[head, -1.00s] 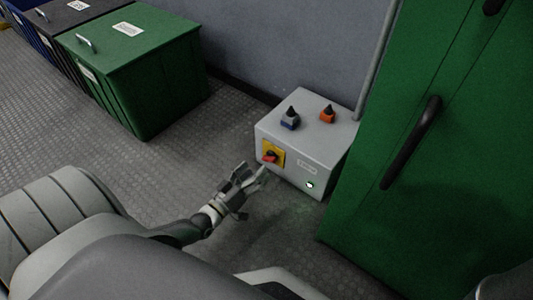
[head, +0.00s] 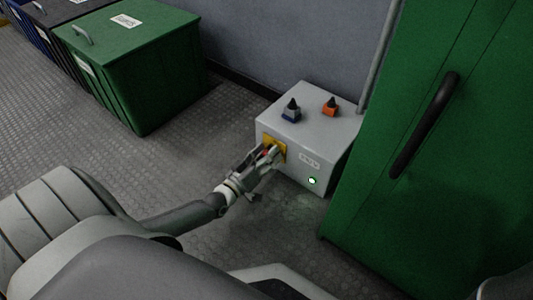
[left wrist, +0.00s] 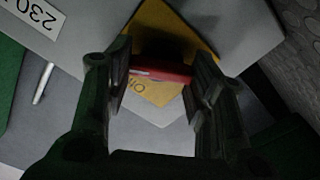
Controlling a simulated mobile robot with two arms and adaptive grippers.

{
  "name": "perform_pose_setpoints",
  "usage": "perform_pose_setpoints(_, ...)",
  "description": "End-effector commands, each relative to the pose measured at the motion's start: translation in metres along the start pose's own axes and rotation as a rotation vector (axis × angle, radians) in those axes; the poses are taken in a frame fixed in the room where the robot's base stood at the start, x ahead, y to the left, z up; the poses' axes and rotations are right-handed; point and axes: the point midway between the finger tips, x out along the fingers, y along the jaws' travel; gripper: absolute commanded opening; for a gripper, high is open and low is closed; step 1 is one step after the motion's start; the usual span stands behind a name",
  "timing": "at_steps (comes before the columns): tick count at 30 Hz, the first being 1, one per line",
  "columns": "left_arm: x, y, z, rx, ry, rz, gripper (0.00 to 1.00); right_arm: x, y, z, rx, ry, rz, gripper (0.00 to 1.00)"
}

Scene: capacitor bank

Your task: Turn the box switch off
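The grey box (head: 298,155) stands on the floor against the wall. Its front carries a yellow plate (left wrist: 172,40) with the red box switch (left wrist: 160,72), which lies roughly crosswise in the left wrist view. In the head view the switch is mostly hidden by my left gripper (head: 268,155), which is right at the plate. In the left wrist view the left gripper's fingers (left wrist: 160,88) are apart, one at each end of the red handle; I cannot tell whether they touch it. My right gripper is not in view.
A green indicator lamp (head: 312,181) glows on the box front. A green cabinet (head: 425,150) stands close on the right. A green bin (head: 140,70) stands at the back left, with open floor between.

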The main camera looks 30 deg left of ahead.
Motion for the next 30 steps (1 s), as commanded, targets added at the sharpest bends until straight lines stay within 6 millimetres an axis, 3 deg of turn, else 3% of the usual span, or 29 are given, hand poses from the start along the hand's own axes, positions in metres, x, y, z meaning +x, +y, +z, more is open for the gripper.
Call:
perform_pose_setpoints(3, 0.0, 0.0, 0.0, 0.0, 0.0, 0.0, 0.26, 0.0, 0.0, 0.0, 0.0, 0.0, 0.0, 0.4)
perform_pose_setpoints(14, 0.0, 0.0, 0.0, -0.067, -0.001, 0.0, 0.26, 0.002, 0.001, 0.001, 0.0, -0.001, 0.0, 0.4)
perform_pose_setpoints(30, 0.0, -0.002, 0.001, -0.516, -0.001, 0.0, 0.26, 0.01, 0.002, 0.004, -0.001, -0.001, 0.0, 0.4)
